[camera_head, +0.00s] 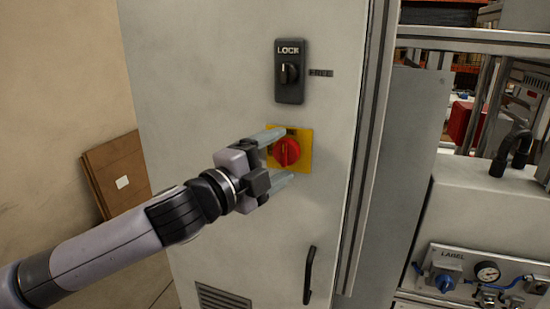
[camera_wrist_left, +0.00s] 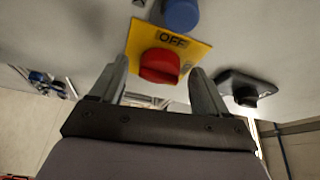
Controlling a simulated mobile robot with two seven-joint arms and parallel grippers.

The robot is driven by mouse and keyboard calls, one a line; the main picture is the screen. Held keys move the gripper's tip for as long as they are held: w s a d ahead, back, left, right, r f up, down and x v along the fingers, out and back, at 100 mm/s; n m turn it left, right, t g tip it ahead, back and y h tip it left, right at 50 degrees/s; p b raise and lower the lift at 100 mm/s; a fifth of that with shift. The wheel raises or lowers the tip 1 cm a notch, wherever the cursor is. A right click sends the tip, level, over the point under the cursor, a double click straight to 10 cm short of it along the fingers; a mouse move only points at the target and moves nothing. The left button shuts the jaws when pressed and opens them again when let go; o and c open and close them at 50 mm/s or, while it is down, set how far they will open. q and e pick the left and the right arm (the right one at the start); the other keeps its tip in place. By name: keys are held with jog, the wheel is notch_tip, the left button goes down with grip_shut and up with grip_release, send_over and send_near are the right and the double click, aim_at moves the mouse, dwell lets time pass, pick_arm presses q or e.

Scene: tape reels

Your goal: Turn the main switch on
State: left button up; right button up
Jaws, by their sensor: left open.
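The main switch is a red rotary knob (camera_head: 286,151) on a yellow plate (camera_head: 304,138), set on the front of a grey cabinet. In the left wrist view the red knob (camera_wrist_left: 159,66) shows below the word OFF on its yellow plate (camera_wrist_left: 143,39). My left gripper (camera_head: 277,158) is open, with one finger above and one below the knob in the head view. In the wrist view the fingers stand on either side of the knob; I cannot tell whether they touch it. My right gripper is not in view.
A dark LOCK/FREE selector (camera_head: 289,72) sits above the switch. A black door handle (camera_head: 309,275) and a vent (camera_head: 222,298) are lower on the cabinet. A machine with a gauge (camera_head: 487,271) and blue LABEL knob (camera_head: 444,283) stands at right. A brown board (camera_head: 118,175) leans at left.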

pick_arm(q)
jog(key=b+v, duration=0.1)
jog(key=v, duration=0.6)
jog(key=shift+f, duration=0.1)
